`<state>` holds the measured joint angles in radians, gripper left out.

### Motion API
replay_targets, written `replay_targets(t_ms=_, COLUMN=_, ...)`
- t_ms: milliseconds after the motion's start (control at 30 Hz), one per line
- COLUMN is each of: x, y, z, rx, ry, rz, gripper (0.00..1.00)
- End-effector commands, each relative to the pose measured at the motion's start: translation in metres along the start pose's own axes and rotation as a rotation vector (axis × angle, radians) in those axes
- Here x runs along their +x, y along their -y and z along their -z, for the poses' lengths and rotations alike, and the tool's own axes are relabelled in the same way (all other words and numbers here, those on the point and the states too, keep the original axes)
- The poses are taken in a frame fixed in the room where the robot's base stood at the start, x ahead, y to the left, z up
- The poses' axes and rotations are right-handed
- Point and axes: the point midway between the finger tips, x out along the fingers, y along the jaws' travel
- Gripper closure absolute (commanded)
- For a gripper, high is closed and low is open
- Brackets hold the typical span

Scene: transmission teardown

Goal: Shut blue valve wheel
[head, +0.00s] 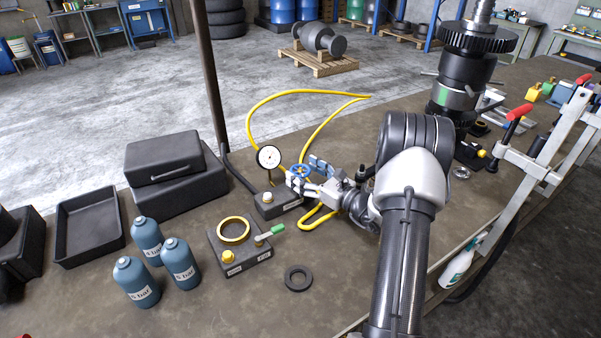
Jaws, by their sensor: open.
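The blue valve wheel (301,170) sits above a dark block (277,203) near the middle of the workbench, just right of a white-faced gauge (269,157). My gripper (304,171) reaches in from the right, with its fingers pointing left. The fingers are apart, and the wheel shows between or just beyond their tips. I cannot tell whether either finger touches it. The gripper hides part of the block and whatever lies behind the wheel.
A yellow hose (290,93) loops behind the gauge. A fixture with a brass ring and green-handled lever (240,245) stands in front, near a black ring (298,278). Several blue bottles (137,283) and black cases (175,175) are left. A dark post (208,75) rises behind.

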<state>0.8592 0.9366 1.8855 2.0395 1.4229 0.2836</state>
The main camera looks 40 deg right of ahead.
Motion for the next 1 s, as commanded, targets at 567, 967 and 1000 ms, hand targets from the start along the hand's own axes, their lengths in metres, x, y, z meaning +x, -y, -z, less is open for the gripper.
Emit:
replay_targets(t_ms=567, x=0.0152, y=0.0, z=0.0, rx=0.0, ry=-0.001, rz=0.001, gripper=0.33)
replay_targets(t_ms=967, x=0.0151, y=0.0, z=0.0, rx=0.0, ry=0.0, rz=0.001, gripper=0.6)
replay_targets(t_ms=1000, x=0.015, y=-0.0001, z=0.0, rx=0.0, ry=-0.001, rz=0.001, gripper=0.63)
